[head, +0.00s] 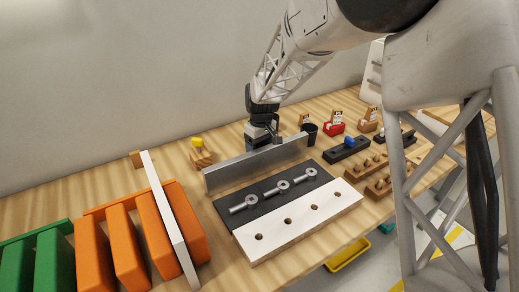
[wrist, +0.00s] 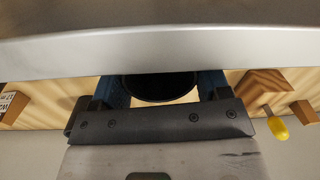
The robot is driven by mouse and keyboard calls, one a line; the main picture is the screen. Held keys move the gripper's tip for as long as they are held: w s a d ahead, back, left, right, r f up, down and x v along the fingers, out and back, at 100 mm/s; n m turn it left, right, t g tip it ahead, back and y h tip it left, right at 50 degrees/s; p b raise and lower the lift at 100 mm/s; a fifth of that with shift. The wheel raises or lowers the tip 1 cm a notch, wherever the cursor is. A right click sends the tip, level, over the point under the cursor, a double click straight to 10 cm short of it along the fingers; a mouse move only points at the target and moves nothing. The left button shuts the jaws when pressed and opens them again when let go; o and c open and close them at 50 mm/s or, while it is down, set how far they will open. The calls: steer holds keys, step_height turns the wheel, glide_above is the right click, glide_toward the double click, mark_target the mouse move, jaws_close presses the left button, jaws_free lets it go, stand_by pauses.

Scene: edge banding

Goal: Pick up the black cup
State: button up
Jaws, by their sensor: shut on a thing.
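My gripper (head: 263,137) is low over the table, just behind an upright metal plate. In the wrist view, my gripper (wrist: 160,88) has its blue fingers on either side of the black cup (wrist: 160,87), whose dark round rim shows between them. The gripper is shut on it. In the head view the fingers and the metal plate hide this cup, so I cannot tell whether it is off the table. A second dark cup-like container (head: 309,133) stands just right of the gripper.
The metal plate (head: 255,163) stands close in front and fills the top of the wrist view. A yellow-topped wooden block (head: 200,154) is to the left.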

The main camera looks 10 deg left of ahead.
step_height(320, 180, up, 18)
stand_by(0.6)
steer(key=shift+f, duration=0.1)
stand_by(0.9)
steer(key=s+a+f+n, duration=0.1)
steer(key=s+a, duration=0.1)
steer(key=a, duration=0.9)
steer(key=shift+f+n, duration=0.2)
steer(key=shift+n, duration=0.2)
steer(key=s+a+n, duration=0.1)
steer(key=s+a, duration=0.1)
steer(key=a, duration=0.2)
steer(key=s+a+f, duration=0.1)
steer(key=a, duration=0.4)
steer(key=s+a+f+n, duration=0.1)
steer(key=s+a, duration=0.1)
steer(key=a, duration=0.3)
steer(key=shift+s+n, duration=0.3)
steer(key=shift+s, duration=0.05)
steer(key=s+a+f+n, duration=0.2)
steer(key=s+a, duration=0.5)
steer(key=a, duration=0.3)
steer(key=s+a+f+n, duration=0.1)
steer(key=s+a+f, duration=0.1)
steer(key=s+a, duration=0.6)
steer(key=shift+a+f+n, duration=0.15)
steer(key=shift+a+n, duration=0.25)
steer(key=shift+a, duration=0.85)
steer(key=shift+f, duration=2.5)
